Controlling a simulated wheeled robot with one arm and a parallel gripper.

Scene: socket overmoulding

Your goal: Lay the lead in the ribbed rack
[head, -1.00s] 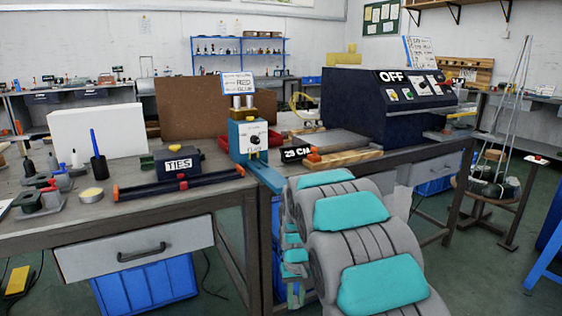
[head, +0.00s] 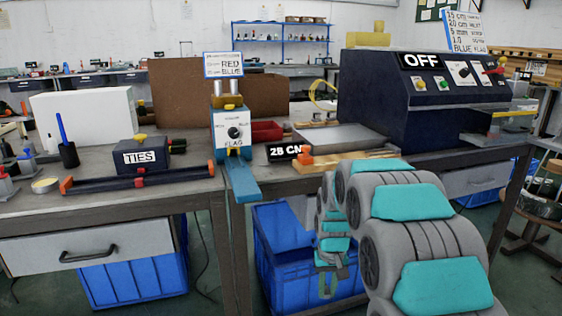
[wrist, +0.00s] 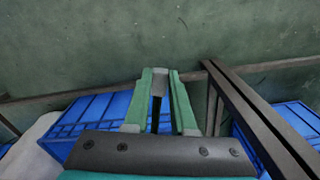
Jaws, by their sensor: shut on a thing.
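My gripper (head: 328,280) hangs low in front of the bench, before a blue crate under it. In the wrist view its two green fingers (wrist: 160,100) are closed around a small grey piece (wrist: 158,82) near the tips, with a dark strip below it. This looks like part of the lead; the rest of it is hidden or too small to make out. I cannot pick out the ribbed rack for certain in either view.
The bench carries a TIES box (head: 140,156), a blue flag device (head: 232,132), a wooden length gauge (head: 350,165) and a dark machine marked OFF (head: 425,105). Blue crates (head: 290,262) stand below. A round stool (head: 535,215) is at right.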

